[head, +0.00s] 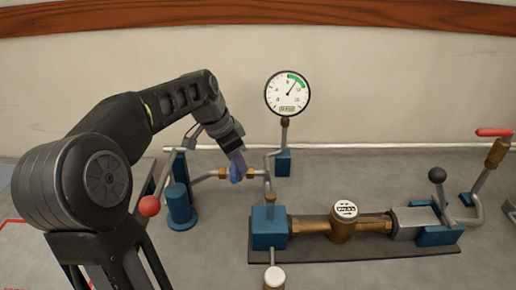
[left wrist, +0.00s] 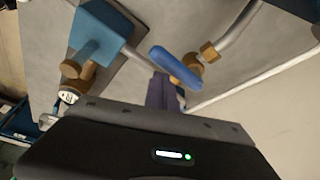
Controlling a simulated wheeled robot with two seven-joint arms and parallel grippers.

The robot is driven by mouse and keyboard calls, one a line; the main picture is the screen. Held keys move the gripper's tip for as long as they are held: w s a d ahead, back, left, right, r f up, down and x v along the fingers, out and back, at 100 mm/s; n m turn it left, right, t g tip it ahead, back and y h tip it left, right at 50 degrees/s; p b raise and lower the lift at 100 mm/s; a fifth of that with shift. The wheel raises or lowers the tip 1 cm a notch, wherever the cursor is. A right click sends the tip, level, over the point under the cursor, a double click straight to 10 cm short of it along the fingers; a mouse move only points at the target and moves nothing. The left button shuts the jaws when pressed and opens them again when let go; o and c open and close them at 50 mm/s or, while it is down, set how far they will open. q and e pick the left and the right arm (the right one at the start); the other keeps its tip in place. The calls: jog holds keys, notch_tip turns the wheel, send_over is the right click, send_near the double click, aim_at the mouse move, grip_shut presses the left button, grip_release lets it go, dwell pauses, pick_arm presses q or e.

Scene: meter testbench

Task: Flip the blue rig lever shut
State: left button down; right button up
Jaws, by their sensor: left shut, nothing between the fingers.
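The blue lever (head: 236,174) sits on a thin pipe between brass fittings, left of the pressure gauge. In the left wrist view the lever (left wrist: 176,67) lies at an angle across the pipe line, beside a brass fitting (left wrist: 209,52). My left gripper (head: 238,160) is shut and empty, its fingertips right at the lever in the head view. In the left wrist view its purplish fingers (left wrist: 162,92) end just beside the lever; I cannot tell whether they touch. The fingers partly hide the lever in the head view. My right gripper is not in view.
A round gauge (head: 288,94) stands behind. A blue block (head: 269,227) with a brass meter (head: 343,220) lies in front right. A red ball knob (head: 149,206) and a blue cylinder (head: 179,205) are left. A black-knobbed clamp lever (head: 437,175) is right.

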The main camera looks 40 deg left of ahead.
pick_arm(q)
jog(key=shift+s+a, duration=0.2)
jog(key=shift+a, duration=0.1)
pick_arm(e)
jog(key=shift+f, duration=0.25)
pick_arm(q)
notch_tip(320, 180, up, 11)
jog(key=p, duration=0.1)
jog(key=shift+w+d, duration=0.2)
jog(key=shift+d, duration=0.05)
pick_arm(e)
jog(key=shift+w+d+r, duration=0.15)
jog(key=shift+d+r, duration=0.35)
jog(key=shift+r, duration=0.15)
pick_arm(q)
jog(key=shift+r, duration=0.15)
